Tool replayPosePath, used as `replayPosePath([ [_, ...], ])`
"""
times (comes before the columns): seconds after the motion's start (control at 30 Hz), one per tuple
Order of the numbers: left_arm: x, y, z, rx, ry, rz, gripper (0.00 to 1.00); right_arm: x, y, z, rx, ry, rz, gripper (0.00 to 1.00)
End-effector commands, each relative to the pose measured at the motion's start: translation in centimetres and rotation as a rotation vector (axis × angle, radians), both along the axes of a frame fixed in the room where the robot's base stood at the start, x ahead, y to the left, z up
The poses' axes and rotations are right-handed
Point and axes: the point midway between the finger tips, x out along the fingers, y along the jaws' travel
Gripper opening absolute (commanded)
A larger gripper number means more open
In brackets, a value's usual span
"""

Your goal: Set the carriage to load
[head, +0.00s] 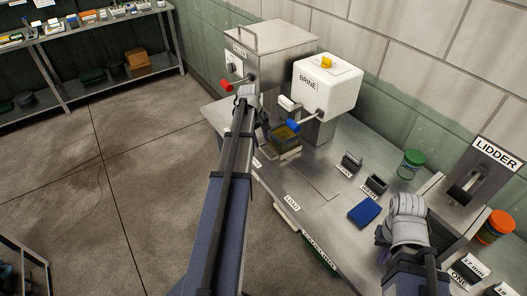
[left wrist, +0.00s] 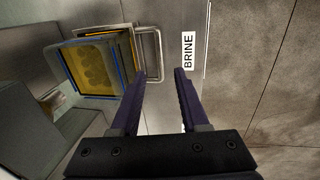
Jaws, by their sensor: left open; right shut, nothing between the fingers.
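The carriage (left wrist: 152,78), with a metal loop handle, stands at the BRINE label (left wrist: 188,50) in the left wrist view. It holds a blue-edged container with yellow contents (left wrist: 95,65). In the head view the container (head: 287,134) is under the white BRINE machine (head: 325,85). The LOAD label (head: 292,203) is nearer on the table edge. My left gripper (left wrist: 159,73) is open, its fingertips near the handle's end. I cannot tell whether the handle lies between them. My right gripper (head: 383,240) is shut and empty over the table's right part, partly hidden by its wrist.
A steel machine with a red-knobbed lever (head: 227,86) stands behind my left arm. The table around LOAD is clear.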

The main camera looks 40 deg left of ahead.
Motion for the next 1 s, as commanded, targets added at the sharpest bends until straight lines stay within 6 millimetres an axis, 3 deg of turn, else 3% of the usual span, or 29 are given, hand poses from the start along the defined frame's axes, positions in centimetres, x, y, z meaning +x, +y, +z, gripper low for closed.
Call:
replayPosePath([
  [0.03,0.1,0.0,-1.2,0.0,0.0,0.0,0.45,0.0,0.0,-1.2,0.0,0.0,0.0,0.0],
  [0.4,1.0,-0.3,-5.6,0.0,0.0,0.0,0.45,0.0,0.0,-5.6,0.0,0.0,-0.002,0.0],
  [0.8,1.1,-0.4,-6.0,0.0,0.0,0.0,0.45,0.0,0.0,-6.0,0.0,0.0,-0.002,0.0],
  [1.0,1.1,-0.4,-6.0,0.0,0.0,0.0,0.23,0.0,0.0,-6.0,0.0,0.0,-0.002,0.0],
])
